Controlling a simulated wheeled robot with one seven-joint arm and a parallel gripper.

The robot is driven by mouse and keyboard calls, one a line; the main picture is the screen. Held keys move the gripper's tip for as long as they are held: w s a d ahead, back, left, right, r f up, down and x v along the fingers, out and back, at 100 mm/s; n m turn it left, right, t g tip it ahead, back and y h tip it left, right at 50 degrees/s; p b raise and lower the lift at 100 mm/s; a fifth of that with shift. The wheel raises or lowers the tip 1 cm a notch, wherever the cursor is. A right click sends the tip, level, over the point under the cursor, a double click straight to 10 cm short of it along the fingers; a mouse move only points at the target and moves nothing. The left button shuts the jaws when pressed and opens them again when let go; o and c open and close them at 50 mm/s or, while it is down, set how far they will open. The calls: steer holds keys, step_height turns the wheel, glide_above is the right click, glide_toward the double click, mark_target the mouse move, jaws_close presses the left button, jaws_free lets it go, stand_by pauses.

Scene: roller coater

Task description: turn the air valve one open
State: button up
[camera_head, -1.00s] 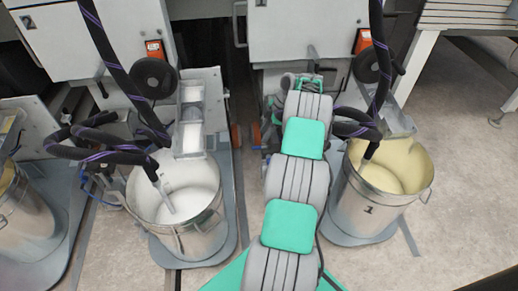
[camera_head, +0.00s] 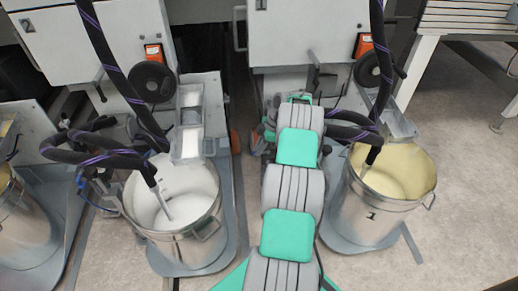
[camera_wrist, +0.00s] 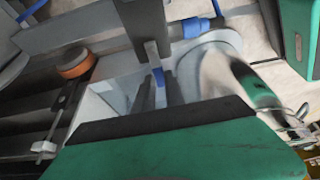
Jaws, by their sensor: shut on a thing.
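A grey upright bar (camera_wrist: 151,30) stands just beyond the fingertips.
A second bucket with white paint (camera_head: 172,200) stands left of my arm. Dark hoses (camera_head: 350,132) hang close to my arm's right side. Grey machine cabinets (camera_head: 300,32) stand behind. In the wrist view an orange-topped round part (camera_wrist: 76,63) and a blue fitting (camera_wrist: 196,27) are near. Floor is clear at right.

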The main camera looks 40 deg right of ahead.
jaws_close()
stand_by(0.8)
